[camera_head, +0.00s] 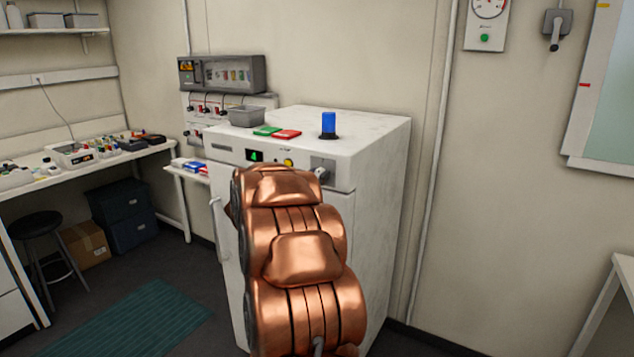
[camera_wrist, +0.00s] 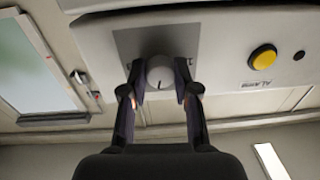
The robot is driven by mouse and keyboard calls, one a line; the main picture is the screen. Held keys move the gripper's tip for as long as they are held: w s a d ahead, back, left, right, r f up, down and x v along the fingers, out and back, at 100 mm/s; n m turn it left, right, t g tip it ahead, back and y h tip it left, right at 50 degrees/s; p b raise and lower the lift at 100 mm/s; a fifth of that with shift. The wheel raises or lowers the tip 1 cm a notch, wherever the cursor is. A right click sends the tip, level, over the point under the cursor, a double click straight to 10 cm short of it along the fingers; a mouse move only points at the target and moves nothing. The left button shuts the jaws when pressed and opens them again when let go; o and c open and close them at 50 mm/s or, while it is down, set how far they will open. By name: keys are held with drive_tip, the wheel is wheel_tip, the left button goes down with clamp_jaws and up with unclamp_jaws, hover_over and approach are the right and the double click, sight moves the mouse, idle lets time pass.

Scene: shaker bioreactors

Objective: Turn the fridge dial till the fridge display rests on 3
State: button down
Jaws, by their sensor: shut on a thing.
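The fridge (camera_head: 375,165) is a white cabinet with a control panel along its top front. The fridge display (camera_head: 254,156) is a small black window with a green digit that looks like 4. The fridge dial (camera_head: 322,174) is a round pale knob on a grey plate at the panel's right end. In the wrist view, which is turned over, the dial (camera_wrist: 160,72) shows a dark mark pointing down the picture. My gripper (camera_wrist: 160,80) is shut on the dial, one dark finger on each side. My copper arm hides the gripper in the head view.
A yellow alarm button (camera_wrist: 263,57) sits beside the dial on the panel. A blue cylinder (camera_head: 328,123), a red block (camera_head: 287,134), a green block (camera_head: 267,131) and a grey tub (camera_head: 247,116) stand on the fridge top. The fridge handle (camera_head: 217,225) is at the left.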

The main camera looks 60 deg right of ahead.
drive_tip(key=shift+f+m+b, duration=0.1)
drive_tip(key=shift+m+b, duration=2.25)
drive_tip(key=shift+m, duration=0.55)
drive_tip(key=c, duration=0.9)
unclamp_jaws()
drive_tip(key=shift+o, duration=0.2)
drive_tip(key=a, duration=1.2)
drive_tip(key=shift+s, duration=0.4)
